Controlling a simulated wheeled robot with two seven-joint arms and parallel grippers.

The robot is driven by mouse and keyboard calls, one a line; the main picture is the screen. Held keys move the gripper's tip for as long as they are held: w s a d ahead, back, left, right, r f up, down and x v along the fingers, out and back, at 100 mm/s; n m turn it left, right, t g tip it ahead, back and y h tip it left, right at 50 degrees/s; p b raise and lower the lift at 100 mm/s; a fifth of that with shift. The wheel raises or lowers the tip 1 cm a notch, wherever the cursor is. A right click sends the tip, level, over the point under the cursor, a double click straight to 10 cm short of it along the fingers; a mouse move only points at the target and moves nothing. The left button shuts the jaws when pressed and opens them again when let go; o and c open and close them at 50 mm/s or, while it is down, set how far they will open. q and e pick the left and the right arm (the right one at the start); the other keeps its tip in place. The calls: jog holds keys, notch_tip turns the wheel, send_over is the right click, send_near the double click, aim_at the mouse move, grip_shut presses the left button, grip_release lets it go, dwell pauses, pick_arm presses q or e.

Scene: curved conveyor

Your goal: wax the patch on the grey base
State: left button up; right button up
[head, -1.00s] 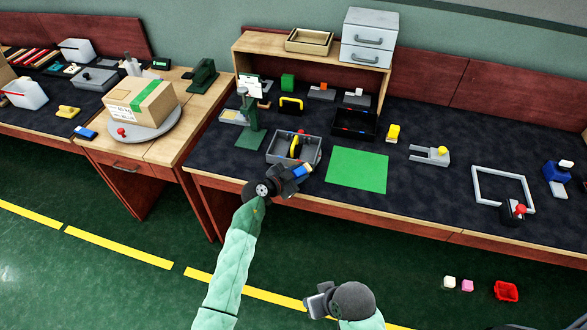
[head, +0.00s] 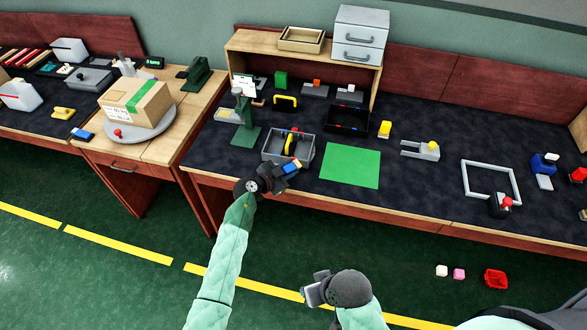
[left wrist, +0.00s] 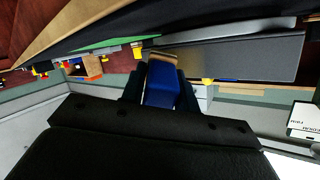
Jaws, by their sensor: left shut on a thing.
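My left gripper (head: 279,176) is at the front edge of the dark worktop, just in front of the grey tray. It is shut on a blue block (head: 292,166) with a pale end. In the left wrist view the blue block (left wrist: 160,85) sits between the two dark fingers, its tan end pointing away. Several grey bases stand on the worktop: one with a yellow knob (head: 421,151) at the right, one with an orange piece (head: 314,91) and one with a white piece (head: 349,96) at the back. I cannot make out a patch on any. My right gripper (head: 312,291) is low in front of the bench; its jaw gap is unclear.
The grey tray (head: 266,152) holds a yellow-handled item. A green mat (head: 350,165) lies bare to its right. A dark green stand (head: 245,135) rises left of the tray. A grey square frame (head: 465,178) and a red-knobbed piece (head: 503,204) lie at the right.

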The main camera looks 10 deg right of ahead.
pick_arm(q)
jog(key=shift+w+a+p, duration=0.25)
jog(key=shift+a+p, duration=0.15)
jog(key=shift+a, duration=0.4)
jog(key=shift+w+a+p, duration=0.3)
jog(key=shift+a+p, duration=0.05)
jog(key=shift+a, duration=0.45)
jog(key=shift+w+a+p, duration=0.25)
jog(key=shift+a+p, duration=0.15)
jog(key=shift+a, duration=0.4)
jog(key=shift+w+a+r+p, duration=0.15)
jog(key=shift+a+p, duration=0.1)
jog(key=shift+a, duration=0.15)
jog(key=shift+w+a+f+p, duration=0.1)
jog(key=shift+w+a+p, duration=0.1)
jog(key=shift+a, duration=0.15)
jog(key=shift+w+a+p, duration=0.3)
jog(key=shift+w+a, duration=0.05)
jog(key=shift+a, duration=0.55)
jog(key=shift+w+a+p, duration=0.25)
jog(key=shift+w+a, duration=0.1)
jog(key=shift+a, duration=0.6)
jog(key=shift+w+a+p, duration=0.3)
jog(key=shift+w+a, duration=0.05)
jog(key=shift+a, duration=0.55)
